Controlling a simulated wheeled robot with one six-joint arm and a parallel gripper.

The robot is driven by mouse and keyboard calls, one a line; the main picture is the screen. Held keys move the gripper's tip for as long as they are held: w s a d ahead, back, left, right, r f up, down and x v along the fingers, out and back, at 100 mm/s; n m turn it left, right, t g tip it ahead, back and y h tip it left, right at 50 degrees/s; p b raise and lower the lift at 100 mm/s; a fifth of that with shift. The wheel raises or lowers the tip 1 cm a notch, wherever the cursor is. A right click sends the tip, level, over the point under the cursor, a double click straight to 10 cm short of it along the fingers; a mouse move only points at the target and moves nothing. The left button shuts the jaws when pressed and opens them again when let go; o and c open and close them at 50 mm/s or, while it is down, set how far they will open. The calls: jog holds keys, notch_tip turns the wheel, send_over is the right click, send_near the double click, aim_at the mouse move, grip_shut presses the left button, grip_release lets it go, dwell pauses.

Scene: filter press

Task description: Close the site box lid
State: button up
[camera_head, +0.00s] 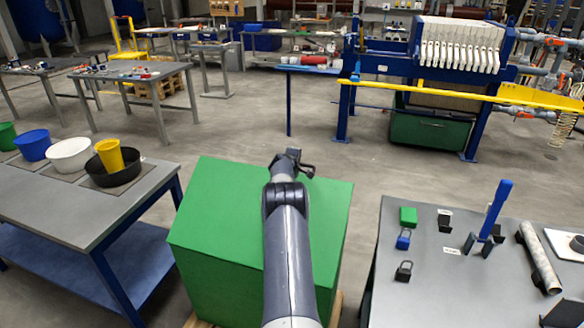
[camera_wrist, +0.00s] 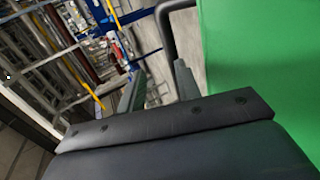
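The green site box (camera_head: 215,215) stands in the middle of the head view, with its broad flat lid face (camera_head: 225,190) toward me. The lid covers the box; whether it is fully down cannot be told. My arm reaches across it, and my gripper (camera_head: 296,158) is at the lid's far edge. In the wrist view, my gripper's two fingers (camera_wrist: 160,85) stand apart. A dark curved bar (camera_wrist: 166,25), like a handle, shows just beyond and between them, beside the green panel (camera_wrist: 260,70). I see no clear contact. My arm hides part of the box.
A grey table with bowls and buckets (camera_head: 72,153) stands at left. A grey bench (camera_head: 430,290) with padlocks and a blue-handled tool stands at right. The blue filter press (camera_head: 385,65) is behind. Open floor (camera_head: 250,125) lies beyond the box.

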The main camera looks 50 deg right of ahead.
jog(key=b+v, duration=0.5)
jog(key=v, duration=0.3)
jog(key=shift+s+a, duration=0.2)
jog(key=shift+a, duration=0.25)
dwell(0.4)
jog(key=shift+p+x, duration=1.45)
jog(key=shift+x, duration=0.8)
jog(key=p+x, duration=0.3)
jog(key=x, duration=0.3)
jog(key=shift+w+d+r, duration=0.1)
jog(key=shift+d, duration=0.05)
